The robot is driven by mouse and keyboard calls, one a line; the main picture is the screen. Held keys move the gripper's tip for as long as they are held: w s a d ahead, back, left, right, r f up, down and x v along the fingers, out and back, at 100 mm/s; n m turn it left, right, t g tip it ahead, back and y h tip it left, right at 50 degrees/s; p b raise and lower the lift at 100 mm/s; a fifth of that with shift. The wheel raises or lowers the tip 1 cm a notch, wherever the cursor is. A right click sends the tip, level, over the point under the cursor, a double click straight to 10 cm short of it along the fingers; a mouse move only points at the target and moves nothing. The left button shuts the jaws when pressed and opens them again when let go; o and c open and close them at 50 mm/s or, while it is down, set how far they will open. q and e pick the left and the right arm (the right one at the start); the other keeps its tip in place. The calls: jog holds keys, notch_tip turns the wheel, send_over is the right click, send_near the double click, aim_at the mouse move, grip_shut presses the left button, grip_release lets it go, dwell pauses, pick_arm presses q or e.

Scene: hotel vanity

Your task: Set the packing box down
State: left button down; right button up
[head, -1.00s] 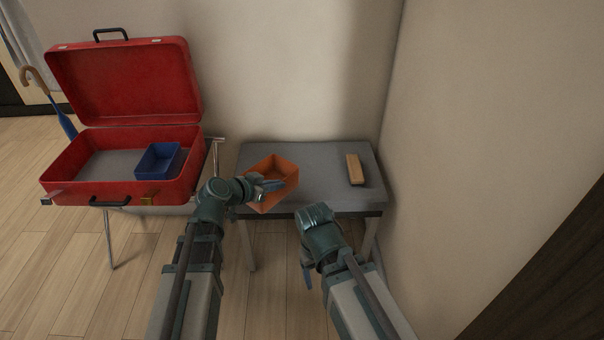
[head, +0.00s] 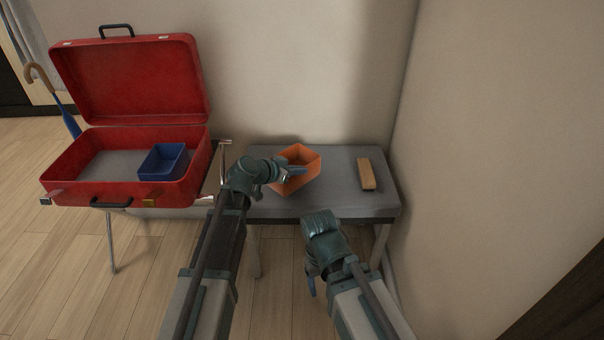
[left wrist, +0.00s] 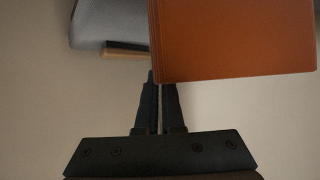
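The orange open-topped box (head: 299,157) is over the back left part of the grey table (head: 340,203). I cannot tell whether its bottom touches the table. My left gripper (head: 293,172) is at the box's near left side. In the left wrist view the two fingers (left wrist: 160,80) are close together at one edge of the orange box (left wrist: 235,45), pinching its wall. My right gripper (head: 312,287) hangs low in front of the table, pointing down, mostly hidden by its own arm; its opening cannot be seen.
A wooden brush-like block (head: 366,174) lies on the table's right part. Left of the table stands an open red suitcase (head: 70,185) with a blue bin (head: 163,164) inside. A wall is close behind and to the right. Bare tabletop lies between box and block.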

pick_arm(q)
jog(key=w, duration=0.4)
jog(key=shift+d+f, duration=0.2)
jog(key=shift+d, duration=0.2)
jog(key=shift+f, duration=0.1)
notch_tip(320, 180, down, 3)
jog(key=b, duration=0.3)
jog(key=shift+f+b, duration=0.15)
jog(key=shift+b, duration=0.2)
jog(key=shift+f, duration=0.2)
jog(key=c, duration=1)
grip_release()
jog(key=shift+c, duration=0.2)
jog(key=shift+r, duration=0.1)
